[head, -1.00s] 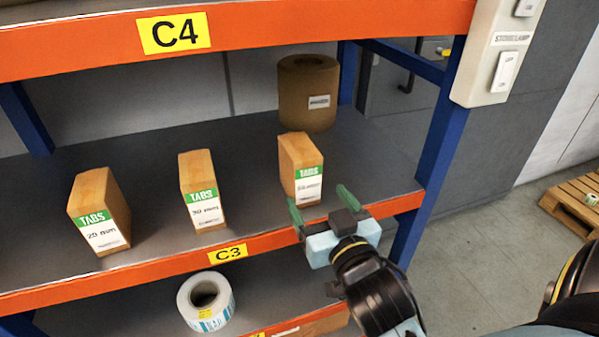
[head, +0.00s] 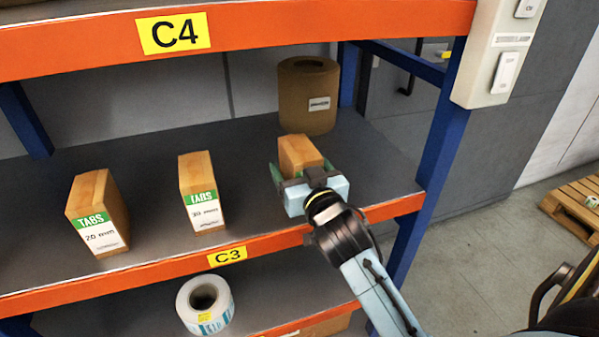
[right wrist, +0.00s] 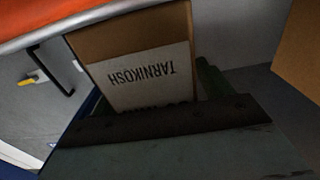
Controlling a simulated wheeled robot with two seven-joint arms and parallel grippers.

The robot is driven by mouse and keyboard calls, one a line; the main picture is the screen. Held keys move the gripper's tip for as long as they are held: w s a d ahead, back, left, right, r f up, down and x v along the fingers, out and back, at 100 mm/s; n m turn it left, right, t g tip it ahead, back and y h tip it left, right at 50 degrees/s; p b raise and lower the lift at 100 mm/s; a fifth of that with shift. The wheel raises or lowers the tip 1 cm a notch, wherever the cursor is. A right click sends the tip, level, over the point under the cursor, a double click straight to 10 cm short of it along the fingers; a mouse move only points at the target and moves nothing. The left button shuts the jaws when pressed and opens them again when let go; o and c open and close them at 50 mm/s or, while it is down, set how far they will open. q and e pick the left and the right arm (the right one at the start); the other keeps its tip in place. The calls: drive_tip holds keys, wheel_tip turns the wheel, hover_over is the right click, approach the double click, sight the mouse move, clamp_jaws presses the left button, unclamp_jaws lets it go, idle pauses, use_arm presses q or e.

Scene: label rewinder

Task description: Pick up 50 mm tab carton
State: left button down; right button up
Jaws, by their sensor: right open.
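The carton at the right of the middle shelf is brown and upright; in the head view its top and upper part (head: 298,151) show above my right gripper (head: 303,172). The gripper is open, with its green fingers at either side of the carton; whether they touch it I cannot tell. The gripper hides the carton's front label in the head view. In the right wrist view the carton (right wrist: 125,40) fills the middle, its white label upside down and reading TARNIKOSH. A larger line of print is mostly hidden by the gripper body. My left gripper is not in view.
The 20 mm carton (head: 98,212) and 30 mm carton (head: 201,190) stand to the left. A brown roll (head: 308,95) stands behind. The orange C4 beam (head: 300,28) is above, a blue post (head: 432,150) right. A white roll (head: 205,303) lies on the shelf below.

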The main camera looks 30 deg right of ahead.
drive_tip(key=c, duration=1.2)
